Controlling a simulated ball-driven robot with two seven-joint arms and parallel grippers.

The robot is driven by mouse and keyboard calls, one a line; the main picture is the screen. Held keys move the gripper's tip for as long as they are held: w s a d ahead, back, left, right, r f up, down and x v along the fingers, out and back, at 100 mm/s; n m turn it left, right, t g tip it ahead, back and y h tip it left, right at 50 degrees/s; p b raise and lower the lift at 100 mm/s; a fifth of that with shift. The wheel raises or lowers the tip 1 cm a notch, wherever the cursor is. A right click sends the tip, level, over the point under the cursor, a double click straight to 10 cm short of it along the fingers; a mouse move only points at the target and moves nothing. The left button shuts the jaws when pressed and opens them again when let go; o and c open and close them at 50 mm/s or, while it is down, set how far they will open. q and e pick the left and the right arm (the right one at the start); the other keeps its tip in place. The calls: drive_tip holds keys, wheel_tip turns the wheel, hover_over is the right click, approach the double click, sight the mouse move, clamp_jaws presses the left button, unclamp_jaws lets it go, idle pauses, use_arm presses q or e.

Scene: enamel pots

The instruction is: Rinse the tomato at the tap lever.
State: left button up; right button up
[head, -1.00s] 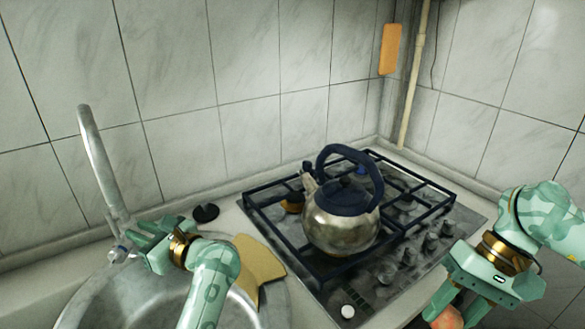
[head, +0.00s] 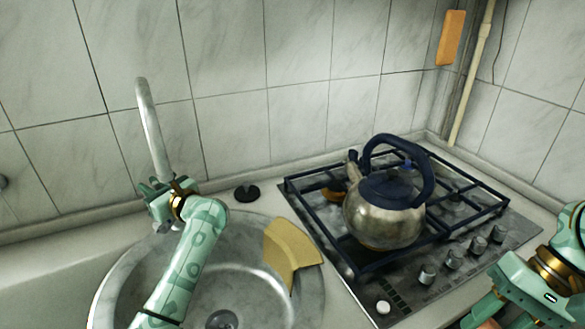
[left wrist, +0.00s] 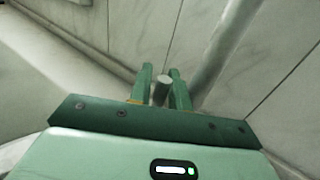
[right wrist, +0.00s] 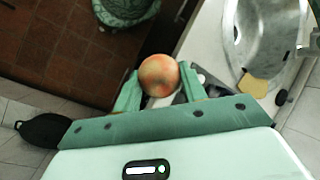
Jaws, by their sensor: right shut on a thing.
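The tomato (right wrist: 158,75), round and orange-red, is held between the fingers of my right gripper (right wrist: 157,88) in the right wrist view. The tap (head: 152,125) is a tall grey pipe behind the sink. My left gripper (head: 158,190) is at the tap's base. In the left wrist view the tap lever (left wrist: 161,90), a short grey rod, stands between the spread fingers of my left gripper (left wrist: 162,80). The lever is mostly hidden in the head view.
The round steel sink (head: 255,235) lies below my left arm. A yellow cloth (head: 290,250) hangs over its right rim. A black plug (head: 246,193) lies behind it. A kettle (head: 385,215) stands on the gas hob (head: 455,262) to the right. A tiled wall closes off the back.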

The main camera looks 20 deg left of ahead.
use_arm(q)
clamp_jaws()
drive_tip(key=shift+s+d+f+n+b, duration=0.1)
drive_tip(key=shift+s+f+n+b, duration=0.15)
drive_tip(key=shift+s+n+b, duration=0.5)
use_arm(e)
drive_tip(key=shift+w+f, duration=0.1)
drive_tip(key=shift+f, duration=1.05)
use_arm(q)
drive_tip(key=shift+w+r, duration=0.2)
drive_tip(key=shift+r, duration=0.1)
use_arm(e)
drive_tip(key=shift+r, duration=0.2)
use_arm(q)
unclamp_jaws()
drive_tip(key=shift+d, duration=0.1)
use_arm(e)
drive_tip(key=shift+r+p, duration=0.5)
drive_tip(key=shift+r, duration=0.2)
use_arm(q)
drive_tip(key=v, duration=1.2)
drive_tip(key=shift+f, duration=0.25)
drive_tip(key=shift+f+m, duration=0.1)
drive_tip(key=shift+m, duration=0.15)
